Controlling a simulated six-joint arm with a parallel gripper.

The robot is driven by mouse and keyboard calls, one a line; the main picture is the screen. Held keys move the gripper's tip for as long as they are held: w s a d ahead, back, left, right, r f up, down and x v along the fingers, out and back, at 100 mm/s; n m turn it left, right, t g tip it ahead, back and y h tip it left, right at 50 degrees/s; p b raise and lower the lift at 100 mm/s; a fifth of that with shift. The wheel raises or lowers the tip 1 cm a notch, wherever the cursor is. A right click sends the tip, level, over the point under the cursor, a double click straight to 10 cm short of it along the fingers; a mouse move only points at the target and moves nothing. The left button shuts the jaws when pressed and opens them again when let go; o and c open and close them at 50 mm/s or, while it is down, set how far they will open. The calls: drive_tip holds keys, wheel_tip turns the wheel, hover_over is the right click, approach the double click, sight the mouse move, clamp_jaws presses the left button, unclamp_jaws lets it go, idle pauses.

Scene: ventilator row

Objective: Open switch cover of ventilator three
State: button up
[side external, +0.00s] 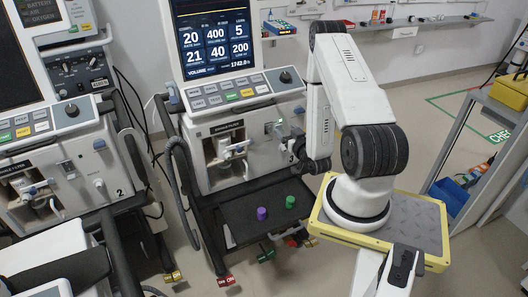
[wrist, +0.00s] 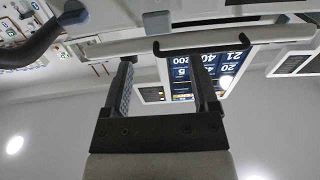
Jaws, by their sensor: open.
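Ventilator three (side external: 240,160) stands in the middle of the side external view, with its lit screen above a row of buttons. My gripper (side external: 306,150) is at the right side of its front panel, close to the number 3 label. In the wrist view my gripper (wrist: 162,62) shows two dark fingers spread apart with nothing between them. A small fitting with a greenish light (side external: 281,124) is on the panel just left of my gripper; I cannot tell whether it is the switch cover. In the wrist view the ventilator screen (wrist: 205,68) appears upside down behind the fingers.
Ventilator two (side external: 70,175) stands to the left. A hose (side external: 180,185) loops on the left. A pale bar (wrist: 110,47) crosses above the fingertips.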

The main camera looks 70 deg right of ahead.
sight(279, 126)
drive_tip(key=shift+f, duration=0.6)
drive_tip(key=shift+w, duration=0.1)
drive_tip(key=shift+x, duration=3.85)
drive_tip(key=shift+c, duration=0.2)
clamp_jaws()
